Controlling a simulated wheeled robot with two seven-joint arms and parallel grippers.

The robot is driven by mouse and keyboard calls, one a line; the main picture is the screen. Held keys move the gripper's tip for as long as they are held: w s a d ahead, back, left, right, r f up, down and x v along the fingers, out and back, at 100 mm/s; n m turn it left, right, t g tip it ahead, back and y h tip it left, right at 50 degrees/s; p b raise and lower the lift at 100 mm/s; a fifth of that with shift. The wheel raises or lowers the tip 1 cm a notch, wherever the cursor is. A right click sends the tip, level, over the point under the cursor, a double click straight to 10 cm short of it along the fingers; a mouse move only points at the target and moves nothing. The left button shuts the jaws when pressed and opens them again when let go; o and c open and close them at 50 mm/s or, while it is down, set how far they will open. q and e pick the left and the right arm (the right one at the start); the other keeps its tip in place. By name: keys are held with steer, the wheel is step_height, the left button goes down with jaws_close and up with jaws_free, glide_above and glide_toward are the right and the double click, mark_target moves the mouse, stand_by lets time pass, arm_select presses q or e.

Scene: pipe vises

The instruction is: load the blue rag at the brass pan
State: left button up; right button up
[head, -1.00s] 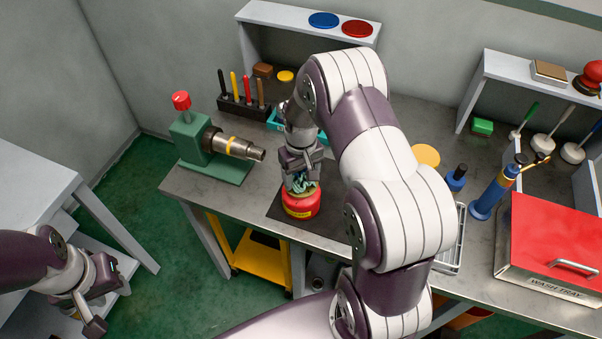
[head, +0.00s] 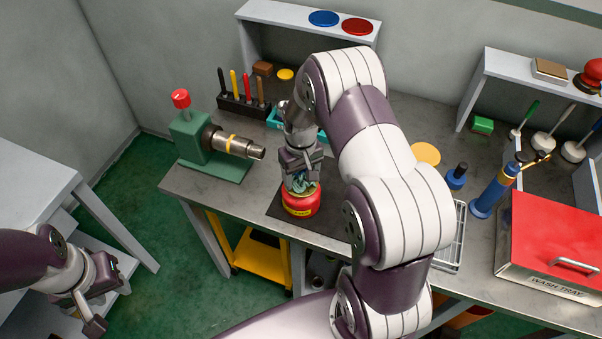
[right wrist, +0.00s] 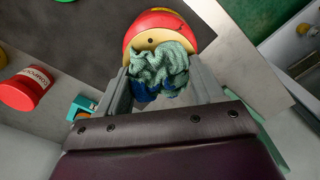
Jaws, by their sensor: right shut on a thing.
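My right gripper (head: 300,178) points down over a red can (head: 300,203) on a dark mat. The can has a yellow label and a yellowish brass pan as its top (right wrist: 150,38), with a small dark hole. The gripper is shut on a crumpled rag, which shows in the right wrist view (right wrist: 160,66) as pale blue-green with darker blue at its lower edge. The rag overlaps the near part of the pan; I cannot tell whether it touches it. My left gripper (head: 108,305) is open and empty at the lower left, away from the bench.
A green vise (head: 205,150) with a steel pipe stands left of the can. Tools in a rack (head: 243,105) are behind. A red-lidded wash tray (head: 552,245), a blue torch-like tool (head: 492,192) and a wire rack (head: 450,240) are to the right.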

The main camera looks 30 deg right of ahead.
mark_target(301, 175)
steer(key=shift+s, duration=0.1)
stand_by(0.5)
step_height(301, 175, up, 7)
steer(key=p, duration=0.6)
steer(key=shift+f, duration=0.1)
